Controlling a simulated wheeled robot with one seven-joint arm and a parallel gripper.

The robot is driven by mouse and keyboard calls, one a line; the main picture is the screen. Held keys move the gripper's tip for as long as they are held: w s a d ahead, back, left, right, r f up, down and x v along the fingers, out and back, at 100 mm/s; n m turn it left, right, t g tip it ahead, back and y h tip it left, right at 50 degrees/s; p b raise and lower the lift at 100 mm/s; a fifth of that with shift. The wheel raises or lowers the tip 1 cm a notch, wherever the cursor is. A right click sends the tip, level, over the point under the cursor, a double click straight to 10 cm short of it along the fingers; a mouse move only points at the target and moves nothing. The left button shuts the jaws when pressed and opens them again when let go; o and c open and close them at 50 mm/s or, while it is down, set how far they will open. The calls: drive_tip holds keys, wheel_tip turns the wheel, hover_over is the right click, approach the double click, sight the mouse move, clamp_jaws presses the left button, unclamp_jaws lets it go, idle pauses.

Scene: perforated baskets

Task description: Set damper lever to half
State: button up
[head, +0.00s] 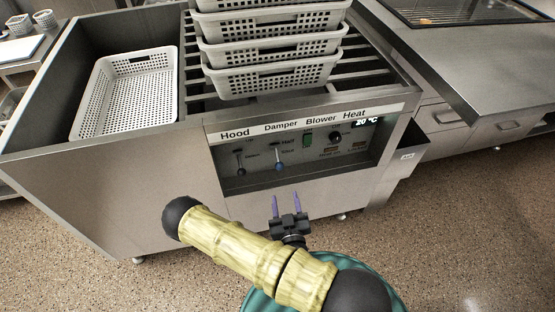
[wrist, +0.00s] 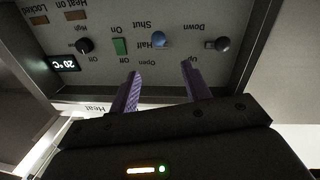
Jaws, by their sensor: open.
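The damper lever has a blue knob (head: 279,167) at its lower end, under the Damper heading on the recessed control panel (head: 350,150). In the head view the knob hangs below the Half and Shut labels. The wrist view is upside down and shows the blue knob (wrist: 159,40) near the Half and Shut labels; I cannot tell its exact setting. My gripper (head: 286,204) is open and empty, in front of and below the panel, apart from the lever. In the wrist view its purple fingers (wrist: 160,72) point toward the blue knob, which lies roughly between their lines.
The Hood lever's dark knob (head: 241,171) is left of the damper lever. A green Blower switch (head: 307,139) and black Heat knob (head: 336,136) are to the right. Stacked perforated baskets (head: 270,78) and a single basket (head: 125,92) sit above. Speckled floor (head: 460,220) is clear at right.

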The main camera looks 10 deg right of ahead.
drive_tip(key=shift+w, duration=0.1)
drive_tip(key=b, duration=0.5)
approach(279, 169)
drive_tip(key=w, duration=0.4)
drive_tip(key=w+b, duration=0.1)
drive_tip(key=b, duration=0.1)
drive_tip(key=w+b, duration=0.2)
drive_tip(key=shift+d, duration=0.3)
drive_tip(key=w+b, duration=0.1)
drive_tip(key=b, duration=0.2)
drive_tip(key=shift+w+d+r, duration=0.1)
drive_tip(key=shift+w+d, duration=0.1)
drive_tip(key=shift+w+d+r, duration=0.1)
drive_tip(key=shift+w+d, duration=0.05)
drive_tip(key=shift+w, duration=1.35)
drive_tip(key=shift+w+d+r, duration=0.15)
drive_tip(key=shift+w+d, duration=0.05)
drive_tip(key=shift+w, duration=1.3)
drive_tip(key=shift+c, duration=0.2)
clamp_jaws()
